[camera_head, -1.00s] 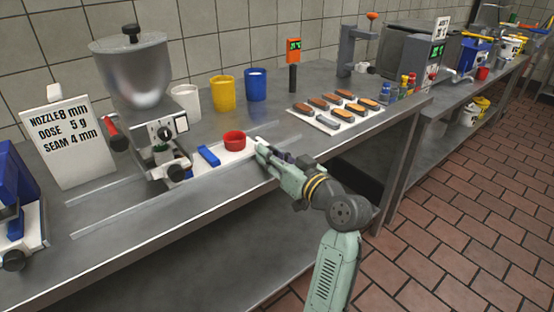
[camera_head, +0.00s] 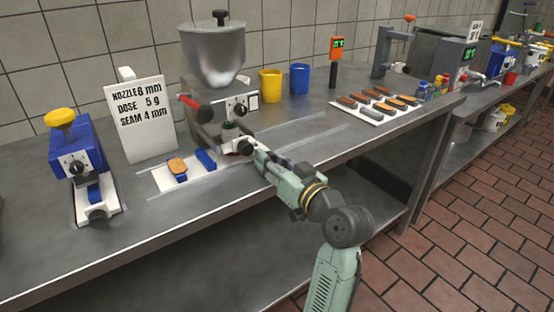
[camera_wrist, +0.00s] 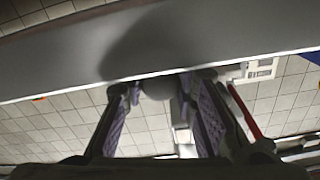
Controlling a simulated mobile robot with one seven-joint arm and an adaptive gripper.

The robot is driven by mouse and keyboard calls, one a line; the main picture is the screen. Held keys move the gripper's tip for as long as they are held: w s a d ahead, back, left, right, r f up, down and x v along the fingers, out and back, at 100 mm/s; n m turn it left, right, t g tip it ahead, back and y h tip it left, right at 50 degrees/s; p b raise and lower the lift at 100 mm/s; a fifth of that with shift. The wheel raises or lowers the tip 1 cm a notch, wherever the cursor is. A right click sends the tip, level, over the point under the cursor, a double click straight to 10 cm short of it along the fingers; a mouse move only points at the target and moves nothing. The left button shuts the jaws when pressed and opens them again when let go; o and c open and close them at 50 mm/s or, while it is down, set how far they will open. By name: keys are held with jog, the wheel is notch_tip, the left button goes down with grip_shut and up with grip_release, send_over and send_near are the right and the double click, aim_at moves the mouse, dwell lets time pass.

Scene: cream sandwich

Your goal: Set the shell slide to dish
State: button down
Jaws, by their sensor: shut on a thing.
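The shell slide (camera_head: 160,185) is a white strip on the bench, running left to right through the front of the steel hopper machine (camera_head: 213,57). An oval brown shell (camera_head: 177,166) rests on a blue block on its left part, and another blue block (camera_head: 206,159) is beside it. My gripper (camera_head: 256,152) is shut at the slide's right end, close to the machine's black knob (camera_head: 245,147). The red dish is not visible.
A sign (camera_head: 140,118) and a blue machine with a yellow knob (camera_head: 75,150) stand left. Yellow (camera_head: 270,86) and blue (camera_head: 299,79) cups stand behind. A white tray of shells (camera_head: 375,108) lies right. Bench between is clear.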

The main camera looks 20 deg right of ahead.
jog(key=shift+s+a, duration=0.25)
jog(key=shift+a, duration=0.35)
jog(key=shift+a, duration=0.1)
jog(key=c, duration=1.3)
grip_release()
jog(key=v, duration=0.8)
jog(key=shift+s, duration=0.1)
